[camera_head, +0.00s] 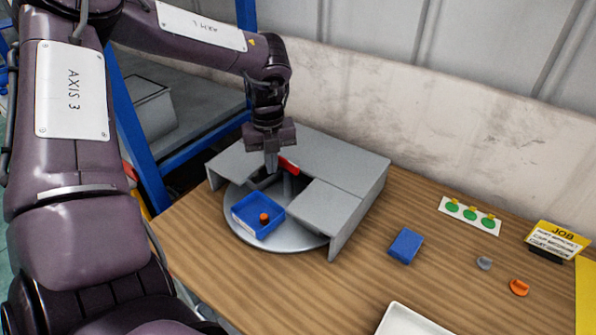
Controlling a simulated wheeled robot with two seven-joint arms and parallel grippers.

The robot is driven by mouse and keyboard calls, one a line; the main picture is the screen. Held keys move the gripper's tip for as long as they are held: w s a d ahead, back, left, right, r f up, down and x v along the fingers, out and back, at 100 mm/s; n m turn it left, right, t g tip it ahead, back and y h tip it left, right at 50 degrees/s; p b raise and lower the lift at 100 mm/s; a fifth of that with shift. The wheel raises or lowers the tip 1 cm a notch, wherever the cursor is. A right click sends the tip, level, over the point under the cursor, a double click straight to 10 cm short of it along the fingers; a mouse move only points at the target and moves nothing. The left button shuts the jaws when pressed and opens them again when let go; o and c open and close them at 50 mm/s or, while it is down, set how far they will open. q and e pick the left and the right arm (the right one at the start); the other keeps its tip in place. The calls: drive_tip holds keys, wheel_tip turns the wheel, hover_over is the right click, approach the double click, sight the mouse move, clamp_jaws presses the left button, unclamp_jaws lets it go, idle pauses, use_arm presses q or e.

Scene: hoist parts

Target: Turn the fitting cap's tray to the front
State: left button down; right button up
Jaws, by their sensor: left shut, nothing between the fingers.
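A round grey turntable (290,241) sits on the wooden table, partly under a grey cover (325,165). In its open front part is a blue tray (239,220) holding a small orange part (264,217). I cannot tell for sure whether this part is the fitting cap. Any other trays are hidden under the cover. My left gripper (271,170) points down, shut and empty, at the cover's opening behind the blue tray. It is beside a red piece (288,165); I cannot tell whether they touch. My right gripper is out of view.
To the right lie a blue block (405,246), a grey part (484,263) and an orange part (519,288). Behind them are a card with green dots (470,215) and a yellow job sign (557,241). A white tray (408,322) is at the front edge.

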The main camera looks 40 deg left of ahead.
use_arm(q)
wheel_tip(320, 180, up, 6)
drive_tip(key=p, duration=0.4)
drive_tip(key=shift+s, duration=0.1)
idle(0.5)
